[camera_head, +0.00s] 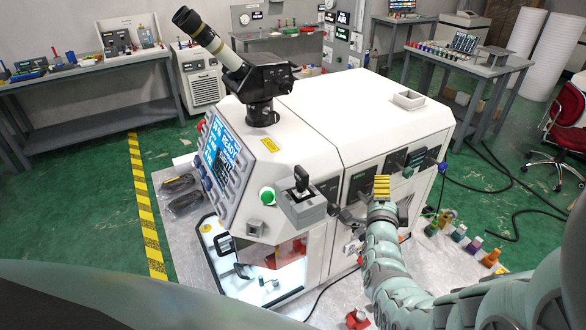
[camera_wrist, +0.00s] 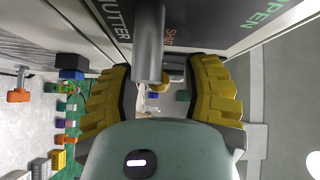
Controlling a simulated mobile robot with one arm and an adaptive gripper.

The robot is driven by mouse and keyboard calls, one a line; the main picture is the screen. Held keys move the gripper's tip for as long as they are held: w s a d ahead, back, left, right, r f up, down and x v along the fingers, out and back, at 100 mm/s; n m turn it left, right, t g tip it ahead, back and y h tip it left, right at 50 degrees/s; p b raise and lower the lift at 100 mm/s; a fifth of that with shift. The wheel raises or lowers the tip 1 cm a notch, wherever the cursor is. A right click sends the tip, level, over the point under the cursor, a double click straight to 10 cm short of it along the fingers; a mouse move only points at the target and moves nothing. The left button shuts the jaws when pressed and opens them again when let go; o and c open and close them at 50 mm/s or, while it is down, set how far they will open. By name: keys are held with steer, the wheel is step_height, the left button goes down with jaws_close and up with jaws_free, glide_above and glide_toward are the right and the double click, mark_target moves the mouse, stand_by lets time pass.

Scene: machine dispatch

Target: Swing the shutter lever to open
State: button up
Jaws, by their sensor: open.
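The shutter lever shows in the wrist view as a grey cylindrical bar (camera_wrist: 150,45) in front of a dark panel (camera_wrist: 215,22). The panel carries the words SHUTTER, SHUT and OPEN. The bar is close beside SHUT, and OPEN is at the upper right. My gripper (camera_wrist: 160,95) is open, its two yellow fingers apart on either side of the bar's near end. I cannot tell whether a finger touches it. In the head view my gripper (camera_head: 382,188) is at the front face of the white machine (camera_head: 345,105), and the lever is not clearly visible there.
Another dark labelled panel (camera_head: 397,163) is right of my gripper on the machine face. A grey box with a black handle (camera_head: 302,205) juts out at the left. Cables lie on the green floor.

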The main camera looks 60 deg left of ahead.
jaws_close()
stand_by(0.5)
